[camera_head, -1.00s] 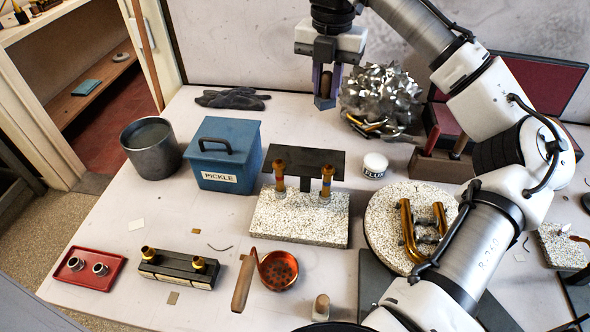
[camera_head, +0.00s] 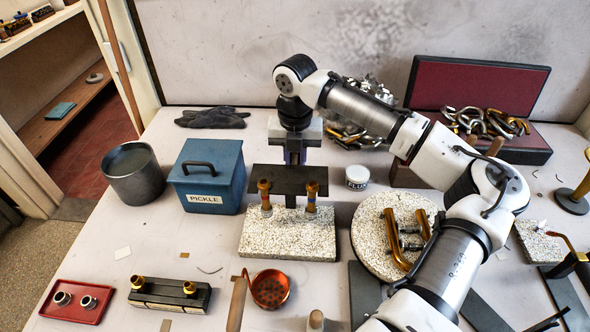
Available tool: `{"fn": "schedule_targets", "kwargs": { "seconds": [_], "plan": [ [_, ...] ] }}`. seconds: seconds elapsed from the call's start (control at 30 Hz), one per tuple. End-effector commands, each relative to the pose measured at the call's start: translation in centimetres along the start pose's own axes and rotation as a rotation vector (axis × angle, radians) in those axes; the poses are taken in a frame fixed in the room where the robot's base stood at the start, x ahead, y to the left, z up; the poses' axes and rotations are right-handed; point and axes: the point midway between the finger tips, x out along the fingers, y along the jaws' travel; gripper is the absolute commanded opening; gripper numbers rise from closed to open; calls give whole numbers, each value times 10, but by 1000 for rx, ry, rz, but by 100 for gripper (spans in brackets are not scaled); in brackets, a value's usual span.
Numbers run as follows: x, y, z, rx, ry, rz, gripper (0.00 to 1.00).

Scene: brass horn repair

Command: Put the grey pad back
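I cannot surely make out the grey pad. Flat dark grey pieces lie at the front right of the table, one left of my arm (camera_head: 364,288) and one right of it (camera_head: 482,312). A small blue-green flat pad (camera_head: 60,111) lies on the shelf at the far left.
Two brass-topped posts stand on the speckled block (camera_head: 288,240) in front of my gripper. The blue PICKLE box (camera_head: 208,180) is to its left, the flux jar (camera_head: 357,177) to its right. A round speckled slab (camera_head: 372,250) holds brass tubes.

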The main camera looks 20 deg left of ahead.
Motion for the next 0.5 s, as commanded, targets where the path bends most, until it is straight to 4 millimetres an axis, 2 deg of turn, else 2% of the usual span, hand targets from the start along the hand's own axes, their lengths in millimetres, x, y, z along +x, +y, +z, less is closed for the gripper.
{"fn": "schedule_targets", "kwargs": {
  "seconds": [0.17, 0.4, 0.5],
  "plan": [
    [14, 0, 0, 0, -1, 0, 0],
    [45, 0, 0, 0, 1, -1, 0],
    [49, 0, 0, 0, -1, 1, 0]
  ]
}}
